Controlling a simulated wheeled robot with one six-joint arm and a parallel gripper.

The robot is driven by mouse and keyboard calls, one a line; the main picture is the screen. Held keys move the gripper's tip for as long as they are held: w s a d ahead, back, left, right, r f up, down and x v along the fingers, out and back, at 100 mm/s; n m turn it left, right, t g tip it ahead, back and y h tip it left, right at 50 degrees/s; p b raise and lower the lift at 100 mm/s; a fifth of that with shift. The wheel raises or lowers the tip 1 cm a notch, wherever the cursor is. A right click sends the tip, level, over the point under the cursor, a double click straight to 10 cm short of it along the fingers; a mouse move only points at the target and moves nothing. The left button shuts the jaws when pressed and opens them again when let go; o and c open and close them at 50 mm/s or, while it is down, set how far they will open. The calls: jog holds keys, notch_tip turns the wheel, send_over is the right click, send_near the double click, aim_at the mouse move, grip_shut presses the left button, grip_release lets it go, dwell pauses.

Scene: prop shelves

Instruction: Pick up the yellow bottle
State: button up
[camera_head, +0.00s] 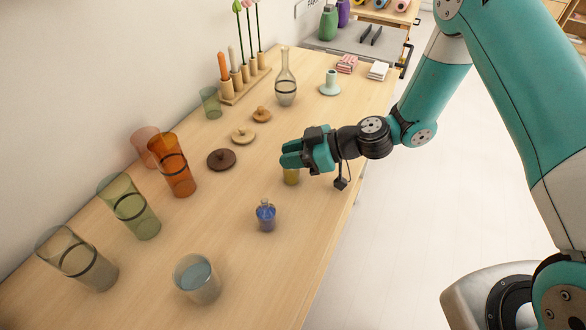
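The yellow bottle (291,177) stands on the wooden table, near its right edge. Only its lower part shows below my gripper; its top is hidden. My gripper (288,160) is over the upper part of the bottle, with its teal fingers pointing left. From this view I cannot tell whether the fingers are open around the bottle or shut on it.
A small blue bottle (265,216) stands nearer on the table (215,240). A glass of bluish liquid (197,281) is at the front. Tall tinted glasses, including an orange one (175,172), line the left. Round wooden lids (221,159) lie behind. A clear carafe (286,88) stands further back.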

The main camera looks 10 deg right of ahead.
grip_shut()
jog(key=shift+s+f, duration=0.1)
jog(key=shift+f, duration=0.1)
jog(key=shift+s, duration=0.1)
notch_tip(320, 180, up, 20)
jog(key=b, duration=0.2)
jog(key=shift+r, duration=0.2)
